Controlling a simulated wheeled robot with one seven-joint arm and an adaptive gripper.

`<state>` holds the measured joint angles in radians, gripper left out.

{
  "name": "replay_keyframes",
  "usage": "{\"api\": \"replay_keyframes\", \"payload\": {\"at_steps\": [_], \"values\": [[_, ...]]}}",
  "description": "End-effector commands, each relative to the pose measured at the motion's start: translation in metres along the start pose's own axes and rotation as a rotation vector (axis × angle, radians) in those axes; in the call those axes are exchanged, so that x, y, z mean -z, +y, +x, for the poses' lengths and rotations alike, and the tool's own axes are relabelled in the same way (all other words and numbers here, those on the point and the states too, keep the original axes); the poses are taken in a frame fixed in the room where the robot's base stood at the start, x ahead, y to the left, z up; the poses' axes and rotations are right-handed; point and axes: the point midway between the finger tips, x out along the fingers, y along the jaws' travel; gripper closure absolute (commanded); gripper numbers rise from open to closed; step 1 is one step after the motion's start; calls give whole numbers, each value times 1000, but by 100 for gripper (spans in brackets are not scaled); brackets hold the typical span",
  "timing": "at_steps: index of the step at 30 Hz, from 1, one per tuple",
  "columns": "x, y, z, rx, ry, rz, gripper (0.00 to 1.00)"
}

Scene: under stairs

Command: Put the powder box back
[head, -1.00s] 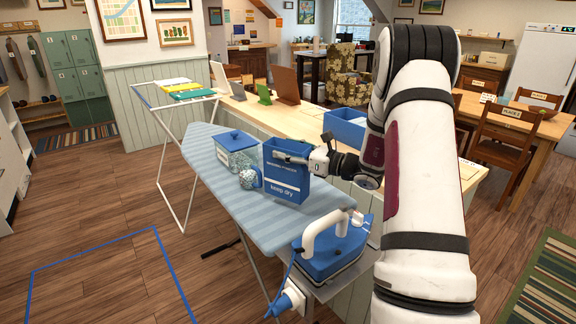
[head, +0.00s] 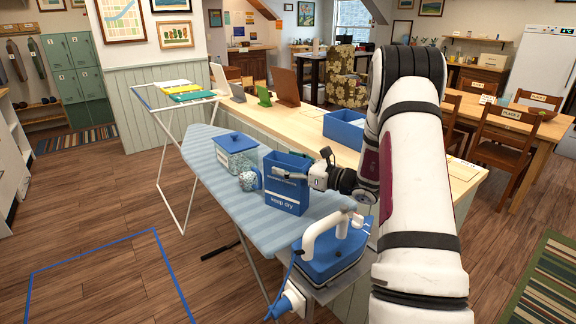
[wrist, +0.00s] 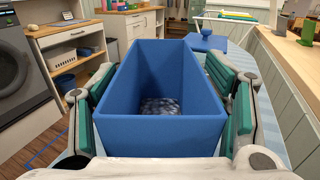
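The powder box (head: 287,192) is an open-topped blue box with "keep dry" on its front. It is upright at the ironing board (head: 222,183); I cannot tell whether its base touches the cover. My gripper (head: 297,178) comes from the right, with its fingers on either side of the box. In the wrist view the box (wrist: 160,132) fills the space between the green-padded fingers, with speckled contents at its bottom. The grip looks closed on its sides, though a small gap on the right is hard to judge.
A lidded blue-and-clear container (head: 237,155) and a patterned round item (head: 249,181) stand left of the box. A blue iron (head: 330,252) sits at the board's near end. A long wooden counter (head: 300,125) with a blue bin (head: 344,130) runs behind.

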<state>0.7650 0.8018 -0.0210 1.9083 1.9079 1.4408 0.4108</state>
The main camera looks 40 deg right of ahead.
Motion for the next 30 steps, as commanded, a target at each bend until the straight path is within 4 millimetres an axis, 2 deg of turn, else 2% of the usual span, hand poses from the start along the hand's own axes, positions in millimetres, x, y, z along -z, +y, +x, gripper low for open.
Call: {"api": "replay_keyframes", "payload": {"at_steps": [8, 11, 21, 27, 30], "values": [[-3, -1, -5, 2, 0, 0, 31], [-3, -1, -20, 3, 0, 0, 31], [-3, -1, -89, 3, 0, 0, 31], [-3, -1, -114, 2, 0, 0, 31], [-3, 0, -118, 0, 0, 0, 31]]}}
